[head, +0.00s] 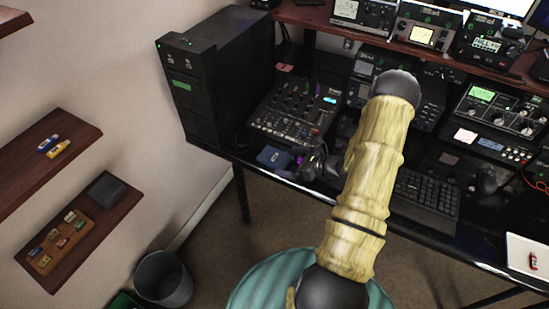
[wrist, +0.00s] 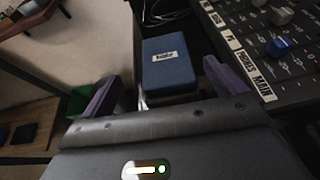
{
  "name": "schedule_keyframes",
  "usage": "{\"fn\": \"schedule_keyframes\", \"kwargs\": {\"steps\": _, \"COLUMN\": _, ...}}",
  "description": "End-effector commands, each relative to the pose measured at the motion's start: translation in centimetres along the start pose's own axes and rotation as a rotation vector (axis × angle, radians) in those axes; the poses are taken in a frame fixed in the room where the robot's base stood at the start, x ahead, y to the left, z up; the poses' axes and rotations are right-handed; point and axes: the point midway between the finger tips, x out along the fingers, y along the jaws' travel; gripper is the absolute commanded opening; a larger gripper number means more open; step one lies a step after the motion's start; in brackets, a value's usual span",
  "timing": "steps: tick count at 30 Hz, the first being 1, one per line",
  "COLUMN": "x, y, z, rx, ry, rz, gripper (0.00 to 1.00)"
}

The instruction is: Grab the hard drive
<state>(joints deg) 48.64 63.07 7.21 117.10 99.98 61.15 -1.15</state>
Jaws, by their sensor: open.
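A small blue box with a white label, which looks like the hard drive (wrist: 169,64), lies on the desk's left end. In the head view the hard drive (head: 273,157) sits just in front of the mixer, near the desk's front edge. My gripper (head: 297,160) is close to its right side there, partly dark and hard to make out. In the wrist view my gripper (wrist: 160,70) is open, with purple fingers to the left and right of the hard drive's near end. The drive appears ahead of the fingers, and I see no contact.
The mixer (head: 295,108) stands right behind the drive, and a black computer tower (head: 215,80) is to its left. A keyboard (head: 425,190) lies to the right. Wall shelves (head: 50,150) and a bin (head: 163,278) are at the left. Cables run close to the drive.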

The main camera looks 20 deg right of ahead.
Motion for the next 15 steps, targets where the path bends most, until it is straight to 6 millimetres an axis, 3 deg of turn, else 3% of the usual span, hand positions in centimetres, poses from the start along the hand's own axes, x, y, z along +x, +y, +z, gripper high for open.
{"fn": "schedule_keyframes", "kwargs": {"steps": 9, "x": 0.2, "y": 0.0, "z": 0.0, "rx": -0.001, "ry": 0.000, "rz": 0.001, "gripper": 0.96}}
{"fn": "schedule_keyframes", "kwargs": {"steps": 15, "x": 2.4, "y": -0.5, "z": -0.4, "rx": -0.002, "ry": 0.000, "rz": 0.003, "gripper": 0.96}}
